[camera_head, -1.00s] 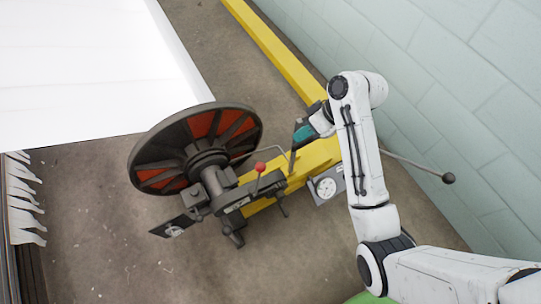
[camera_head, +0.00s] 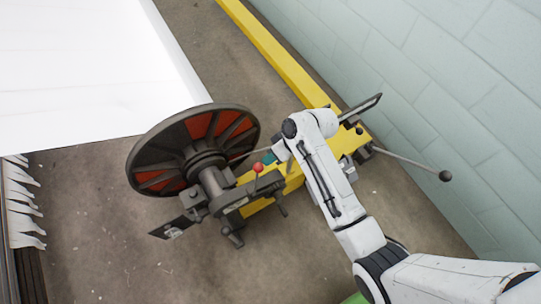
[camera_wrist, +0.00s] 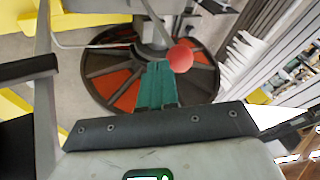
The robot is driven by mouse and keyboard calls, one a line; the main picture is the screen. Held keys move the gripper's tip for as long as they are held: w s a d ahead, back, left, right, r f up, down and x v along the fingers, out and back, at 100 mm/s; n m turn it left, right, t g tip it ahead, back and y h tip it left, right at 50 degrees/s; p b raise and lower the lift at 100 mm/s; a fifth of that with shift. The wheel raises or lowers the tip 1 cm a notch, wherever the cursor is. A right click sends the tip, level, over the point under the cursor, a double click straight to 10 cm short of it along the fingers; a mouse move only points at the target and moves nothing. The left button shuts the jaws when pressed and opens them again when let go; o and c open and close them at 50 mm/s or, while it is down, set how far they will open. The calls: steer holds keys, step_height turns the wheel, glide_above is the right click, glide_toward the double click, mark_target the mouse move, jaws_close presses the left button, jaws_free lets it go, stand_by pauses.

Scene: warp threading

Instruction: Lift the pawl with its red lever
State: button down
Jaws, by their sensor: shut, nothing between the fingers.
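The red ball knob (camera_head: 258,168) of the lever stands over the dark mechanism beside the spoked wheel. In the wrist view the red knob (camera_wrist: 181,59) shows with its thin rod running up and left. My gripper (camera_head: 270,157) has teal fingers and is just up and right of the knob in the head view, partly hidden by my arm. In the wrist view my gripper (camera_wrist: 157,66) is shut and empty, its tips just left of the knob in the picture. Whether they touch it, I cannot tell. The pawl itself I cannot make out clearly.
The big wheel (camera_head: 146,165) with red panels is left of the gripper. A yellow beam (camera_head: 277,65) runs along the wall. A long rod with a dark ball (camera_head: 445,176) juts out right. White sheet (camera_head: 90,70) fills the upper left. Bare floor lies in front.

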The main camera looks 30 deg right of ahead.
stand_by(0.3)
steer(key=a+n+h+p, duration=0.1)
steer(key=a+h+p, duration=0.2)
steer(key=a, duration=1.3)
steer(key=shift+a+f+h, duration=0.25)
steer(key=shift+f+h, duration=0.05)
steer(key=shift+h, duration=1.5)
steer(key=shift+s+a, duration=0.1)
steer(key=shift+a, duration=0.05)
steer(key=s+d+r+p, duration=0.1)
steer(key=d+r+p, duration=0.2)
steer(key=r, duration=0.9)
steer(key=shift+s+d+r, duration=0.2)
steer(key=shift+s+r, duration=0.1)
steer(key=shift+r, duration=0.05)
